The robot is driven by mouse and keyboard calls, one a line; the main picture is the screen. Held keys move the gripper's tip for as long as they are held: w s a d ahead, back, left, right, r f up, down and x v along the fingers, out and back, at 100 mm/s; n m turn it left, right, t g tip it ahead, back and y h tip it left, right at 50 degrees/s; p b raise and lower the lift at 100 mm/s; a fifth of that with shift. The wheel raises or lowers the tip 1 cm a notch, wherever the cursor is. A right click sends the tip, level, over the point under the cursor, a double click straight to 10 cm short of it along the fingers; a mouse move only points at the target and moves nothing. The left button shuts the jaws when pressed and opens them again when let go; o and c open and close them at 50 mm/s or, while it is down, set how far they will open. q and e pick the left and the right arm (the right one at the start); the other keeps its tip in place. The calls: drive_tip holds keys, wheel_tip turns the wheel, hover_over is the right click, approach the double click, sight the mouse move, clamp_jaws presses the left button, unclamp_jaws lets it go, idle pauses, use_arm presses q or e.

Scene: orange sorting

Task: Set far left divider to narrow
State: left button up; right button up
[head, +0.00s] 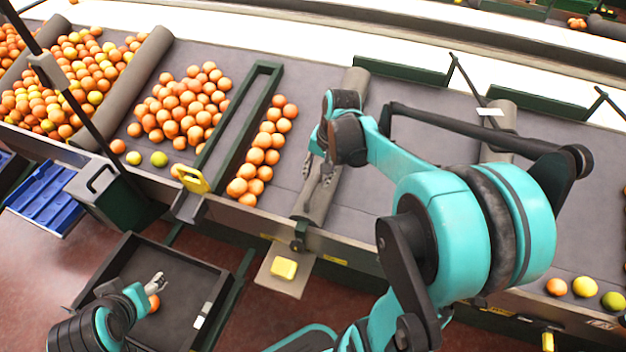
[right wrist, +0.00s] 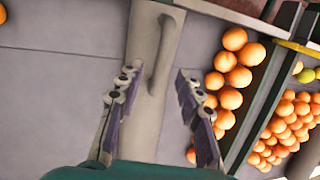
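A grey padded divider (head: 318,203) crosses the belt from back to front, right of a column of oranges. My right gripper (head: 322,165) is over it. In the right wrist view the divider (right wrist: 143,40) has a raised grey handle (right wrist: 160,78). The open fingers of the right gripper (right wrist: 158,88) stand on either side of the handle, with gaps; no grip shows. Another grey padded divider (head: 125,88) lies farther left, beside a big pile of oranges. My left gripper (head: 154,282) is low over a black tray (head: 205,283), near an orange (head: 153,303); its finger opening is unclear.
A green-framed gate (head: 265,85) with a yellow handle (head: 193,179) stands left of the orange column (head: 262,157). A yellow block (head: 284,268) is on a plate at the belt's front edge. The belt right of the divider is largely bare.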

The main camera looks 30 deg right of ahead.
sight(313, 185)
drive_tip(key=shift+w+a+f+b, duration=0.1)
drive_tip(key=shift+w+f+b, duration=0.1)
drive_tip(key=shift+f, duration=0.45)
drive_tip(key=shift+w+a+f+b, duration=0.1)
drive_tip(key=shift+f+b, duration=0.05)
drive_tip(key=shift+f, duration=0.45)
drive_tip(key=shift+w+a+f+b, duration=0.1)
drive_tip(key=shift+f+b, duration=0.1)
drive_tip(key=shift+f, duration=0.45)
clamp_jaws()
drive_tip(key=s+d+p, duration=0.1)
drive_tip(key=s+d, duration=0.6)
drive_tip(key=s, duration=0.1)
drive_tip(key=shift+s+d+p, duration=0.2)
drive_tip(key=shift+s+p, duration=0.15)
drive_tip(key=shift+p, duration=0.05)
